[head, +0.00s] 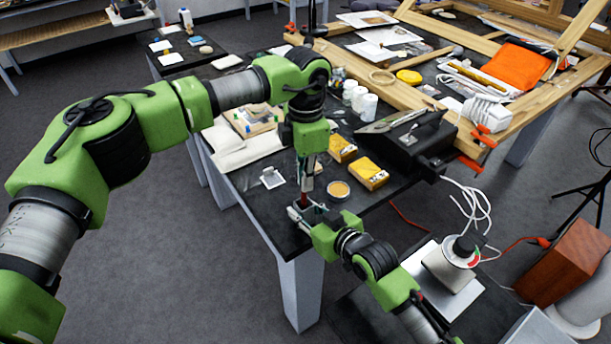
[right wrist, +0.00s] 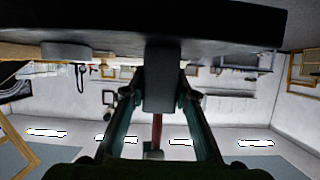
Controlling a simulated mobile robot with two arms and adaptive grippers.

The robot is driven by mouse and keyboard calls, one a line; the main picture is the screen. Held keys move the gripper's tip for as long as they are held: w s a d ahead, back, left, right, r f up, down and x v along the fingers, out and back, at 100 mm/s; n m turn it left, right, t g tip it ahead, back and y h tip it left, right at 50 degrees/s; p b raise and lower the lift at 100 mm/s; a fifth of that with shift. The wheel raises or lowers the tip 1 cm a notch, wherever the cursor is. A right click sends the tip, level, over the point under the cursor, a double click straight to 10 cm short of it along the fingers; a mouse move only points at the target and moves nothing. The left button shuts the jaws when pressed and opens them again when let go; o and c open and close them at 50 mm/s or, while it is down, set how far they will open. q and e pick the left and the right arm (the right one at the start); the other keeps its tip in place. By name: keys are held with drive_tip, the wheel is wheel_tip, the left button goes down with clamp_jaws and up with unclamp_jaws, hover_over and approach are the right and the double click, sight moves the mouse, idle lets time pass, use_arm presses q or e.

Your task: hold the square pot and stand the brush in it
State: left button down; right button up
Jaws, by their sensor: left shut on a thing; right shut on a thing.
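The square pot (right wrist: 162,80) is dark grey and shows between the fingers of my right gripper (right wrist: 160,100) in the right wrist view, which looks upside down. My right gripper is shut on it at the near table corner, low in the head view (head: 303,211). The pot's base seems to meet the dark tabletop. My left gripper (head: 307,180) points down above the pot, shut on the brush (head: 304,199). The brush's red handle looks upright, and it also shows at the pot's mouth in the right wrist view (right wrist: 157,130). Its lower end is hidden, so I cannot tell how deep it sits.
On the dark table (head: 262,215), a round tin (head: 338,190) stands right of the grippers. Two yellow blocks (head: 368,173) lie behind it, with a black case (head: 405,140) further right. A small white card (head: 272,178) lies to the left. The near-left tabletop is mostly clear.

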use_arm(q)
drive_tip(key=shift+f, duration=0.55)
idle(0.4)
drive_tip(key=c, duration=2.5)
unclamp_jaws()
drive_tip(key=o, duration=0.5)
drive_tip(key=shift+o, duration=0.2)
drive_tip(key=shift+r, duration=0.1)
drive_tip(key=shift+r, duration=2.95)
